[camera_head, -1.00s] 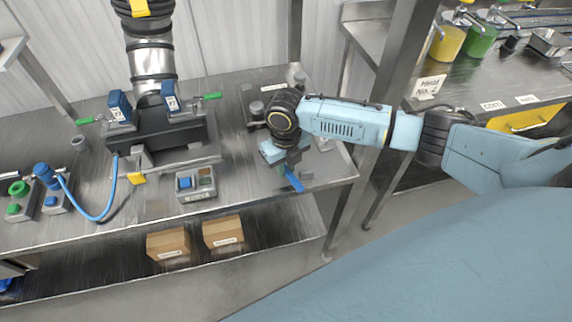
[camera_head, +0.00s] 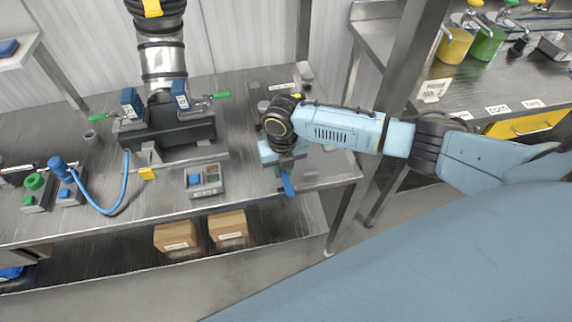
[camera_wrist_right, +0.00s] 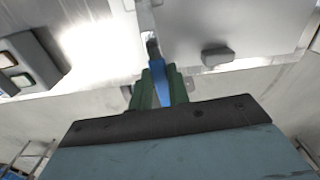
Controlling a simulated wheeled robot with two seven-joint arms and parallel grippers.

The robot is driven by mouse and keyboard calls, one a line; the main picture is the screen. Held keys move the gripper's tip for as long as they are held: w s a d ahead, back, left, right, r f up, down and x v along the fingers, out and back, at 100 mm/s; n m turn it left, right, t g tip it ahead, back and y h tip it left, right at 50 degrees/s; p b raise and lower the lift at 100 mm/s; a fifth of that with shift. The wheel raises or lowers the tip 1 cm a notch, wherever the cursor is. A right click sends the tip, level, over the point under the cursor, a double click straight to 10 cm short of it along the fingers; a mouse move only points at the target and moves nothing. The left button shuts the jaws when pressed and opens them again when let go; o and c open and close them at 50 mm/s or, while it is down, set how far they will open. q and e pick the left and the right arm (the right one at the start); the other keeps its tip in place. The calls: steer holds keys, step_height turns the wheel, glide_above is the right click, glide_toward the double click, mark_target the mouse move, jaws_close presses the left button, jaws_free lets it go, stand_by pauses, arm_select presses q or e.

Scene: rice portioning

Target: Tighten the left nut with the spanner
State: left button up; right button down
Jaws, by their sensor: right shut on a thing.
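My right gripper (camera_head: 284,166) is over the right part of the steel bench. The blue handle of the spanner (camera_head: 288,184) sticks out below it towards the bench's front edge. In the right wrist view, the green fingers (camera_wrist_right: 160,86) are shut on the spanner's blue handle (camera_wrist_right: 160,93), and its dark end points away from me. The pipe machine (camera_head: 170,135) stands left of the gripper, with a blue block and a green-tipped lever on each side. I cannot pick out the left nut clearly. My left gripper is not in view.
A blue hose (camera_head: 112,210) loops at the left. Two cardboard boxes (camera_head: 228,226) are on the lower shelf. A post (camera_head: 385,90) stands behind my right arm.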

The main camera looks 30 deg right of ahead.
steer(key=shift+w+a+m, duration=0.1)
steer(key=shift+a+m, duration=0.2)
steer(key=shift+m, duration=0.1)
steer(key=shift+a, duration=0.1)
